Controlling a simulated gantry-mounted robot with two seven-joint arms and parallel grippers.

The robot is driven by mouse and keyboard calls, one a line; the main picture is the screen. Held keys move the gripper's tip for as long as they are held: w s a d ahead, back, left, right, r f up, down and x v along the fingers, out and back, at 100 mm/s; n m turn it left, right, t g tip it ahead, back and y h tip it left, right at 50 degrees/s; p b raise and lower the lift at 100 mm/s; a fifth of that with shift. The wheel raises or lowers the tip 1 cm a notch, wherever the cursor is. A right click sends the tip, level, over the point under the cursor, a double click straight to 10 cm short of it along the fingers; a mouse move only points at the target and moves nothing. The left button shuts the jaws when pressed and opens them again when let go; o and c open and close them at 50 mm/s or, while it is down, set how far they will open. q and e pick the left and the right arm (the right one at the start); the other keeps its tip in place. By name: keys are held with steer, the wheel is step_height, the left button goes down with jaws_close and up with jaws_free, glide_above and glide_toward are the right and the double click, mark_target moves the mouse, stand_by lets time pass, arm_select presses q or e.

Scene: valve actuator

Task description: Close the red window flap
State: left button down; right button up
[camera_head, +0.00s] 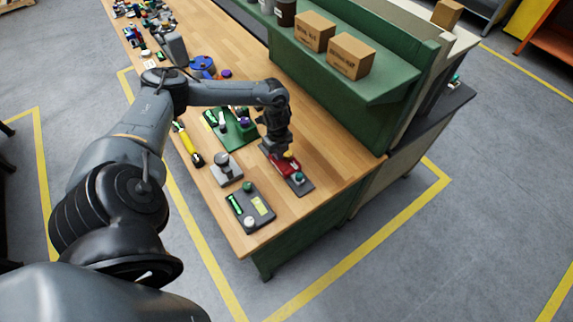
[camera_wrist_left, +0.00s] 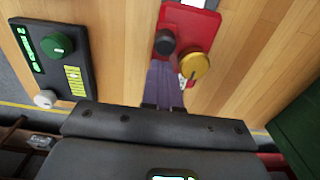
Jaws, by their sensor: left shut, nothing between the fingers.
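A red part (camera_head: 285,165) sits with a dark base (camera_head: 300,186) near the table's right side in the head view. A teal knob (camera_head: 298,177) stands at its near end. In the left wrist view a red panel (camera_wrist_left: 207,27) carries a yellow knob (camera_wrist_left: 195,66) and a black knob (camera_wrist_left: 165,42). I cannot tell which red piece is the flap or how far it stands open. My left gripper (camera_wrist_left: 163,64) is shut and empty, its fingertips close to the black knob. The head view shows it above the red part, partly hiding it. My right gripper is not in view.
A dark panel (camera_head: 262,220) with green and white knobs stands at the table's near corner. A grey device (camera_head: 226,172), a green board (camera_head: 237,137) and a yellow tool (camera_head: 189,148) lie left of the gripper. A green shelf (camera_head: 390,93) holding boxes rises behind.

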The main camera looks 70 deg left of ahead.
arm_select(q)
steer(key=shift+a+r+p, duration=0.3)
steer(key=shift+r+p, duration=0.15)
steer(key=shift+r, duration=0.4)
steer(key=shift+d+r+p, duration=0.15)
steer(key=shift+r+p, duration=0.5)
steer(key=shift+p, duration=0.05)
steer(key=shift+r+p, duration=1)
